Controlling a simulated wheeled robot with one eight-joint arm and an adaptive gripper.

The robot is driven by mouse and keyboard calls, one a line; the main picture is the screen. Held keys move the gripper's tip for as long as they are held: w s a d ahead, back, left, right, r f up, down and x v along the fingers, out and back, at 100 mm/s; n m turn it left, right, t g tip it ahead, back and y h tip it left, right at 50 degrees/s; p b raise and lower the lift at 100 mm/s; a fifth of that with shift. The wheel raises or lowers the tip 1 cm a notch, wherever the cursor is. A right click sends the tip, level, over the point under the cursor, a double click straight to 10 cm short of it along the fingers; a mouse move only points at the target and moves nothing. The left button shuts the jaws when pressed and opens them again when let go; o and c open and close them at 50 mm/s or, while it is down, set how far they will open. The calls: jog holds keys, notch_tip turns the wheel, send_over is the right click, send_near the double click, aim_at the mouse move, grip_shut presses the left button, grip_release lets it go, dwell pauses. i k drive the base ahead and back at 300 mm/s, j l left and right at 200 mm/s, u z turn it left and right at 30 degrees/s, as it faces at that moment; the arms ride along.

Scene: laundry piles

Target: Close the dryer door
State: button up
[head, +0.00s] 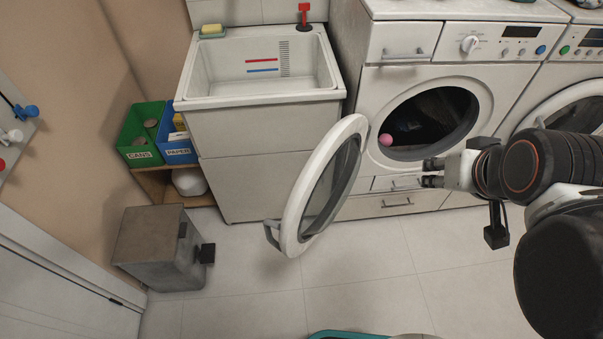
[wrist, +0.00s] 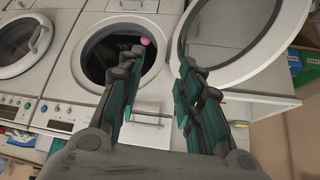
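The round white door (head: 297,205) with a dark glass pane stands wide open, swung out to the left of its front-loading machine (head: 495,75) in the head view. A grey handle (head: 271,235) sits on its outer free edge. The door also shows at upper right in the wrist view (wrist: 232,82). The machine's round opening is uncovered, with a pink ball (head: 385,139) and dark contents inside. My gripper (head: 427,173) is in front of the machine, below the opening and right of the door. Its fingers (wrist: 158,68) are apart, with nothing between them, and do not touch the door.
A white sink cabinet (head: 265,130) stands behind and left of the door. A grey bin (head: 152,245) is on the floor at left, near green and blue boxes. Another machine (head: 575,95) is at right. A teal-rimmed object (head: 345,335) shows at the bottom edge. Tiled floor (head: 370,275) is clear before the door.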

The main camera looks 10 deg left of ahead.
aim_at(356, 127)
jog(key=j+z, duration=0.35)
jog(key=j, duration=0.4)
jog(key=k+j+z, duration=0.1)
jog(key=j+z, duration=0.3)
jog(key=j, duration=0.4)
jog(key=i+j+z, duration=0.1)
jog(key=j, duration=0.2)
jog(key=i+j+z, duration=0.1)
jog(key=j, duration=0.25)
jog(key=i+j+z, duration=0.1)
jog(key=j, duration=0.2)
jog(key=k+l+u, duration=0.2)
jog(key=k+l, duration=0.2)
jog(key=k+l+u, duration=0.2)
jog(key=k, duration=0.35)
jog(key=l, duration=0.1)
